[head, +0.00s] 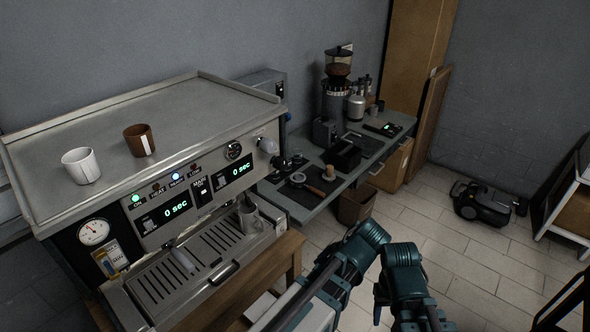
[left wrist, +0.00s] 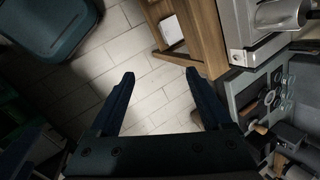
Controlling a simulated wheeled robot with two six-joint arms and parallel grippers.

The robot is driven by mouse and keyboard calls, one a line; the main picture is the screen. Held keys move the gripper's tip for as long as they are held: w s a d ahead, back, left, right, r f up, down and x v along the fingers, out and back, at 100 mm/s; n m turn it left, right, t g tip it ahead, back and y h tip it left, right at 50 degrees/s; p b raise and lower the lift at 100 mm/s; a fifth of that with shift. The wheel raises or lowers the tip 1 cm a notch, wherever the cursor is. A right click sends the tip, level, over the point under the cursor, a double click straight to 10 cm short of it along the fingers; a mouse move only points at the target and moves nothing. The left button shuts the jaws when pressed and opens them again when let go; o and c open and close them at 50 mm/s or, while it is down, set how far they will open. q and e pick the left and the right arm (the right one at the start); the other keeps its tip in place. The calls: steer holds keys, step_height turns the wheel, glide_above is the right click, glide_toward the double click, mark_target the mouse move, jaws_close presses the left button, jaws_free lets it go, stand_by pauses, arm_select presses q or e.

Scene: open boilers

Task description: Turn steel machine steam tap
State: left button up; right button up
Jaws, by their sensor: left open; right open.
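The steel machine (head: 200,195) stands at the left in the head view. A pale knob, apparently the steam tap (head: 267,146), sticks out at the right end of its front, beside a gauge. My left gripper (left wrist: 160,75) is open and empty in the left wrist view, above the tiled floor; the machine's lower corner (left wrist: 240,30) shows at upper right there. The tap cannot be made out in that view.
A white cup (head: 82,165) and a brown cup (head: 139,140) stand on the machine. A metal jug (head: 250,217) is at the drip tray's right end. A side counter (head: 330,197) with a grinder (head: 337,90) is beyond.

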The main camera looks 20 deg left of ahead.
arm_select(q)
steer(key=w+a+r+m+t+y+b, duration=0.1)
steer(key=w+a+r+m+y, duration=0.25)
steer(key=w, duration=0.25)
steer(key=w+a+r+m+t+y+b, duration=0.2)
steer(key=w+a+m+y, duration=0.15)
steer(key=w, duration=0.25)
steer(key=w+a+r+m+t+y+b, duration=0.1)
steer(key=w+r+m+y, duration=0.4)
steer(key=r+m, duration=0.2)
step_height(320, 180, up, 2)
steer(key=shift+w+a+r+t+b, duration=0.1)
steer(key=shift+w+a+t+b, duration=0.1)
steer(key=shift+w+t+b, duration=0.15)
arm_select(e)
step_height(320, 180, down, 5)
steer(key=shift+f, duration=0.2)
arm_select(q)
steer(key=shift+a, duration=0.1)
arm_select(e)
steer(key=shift+a, duration=0.15)
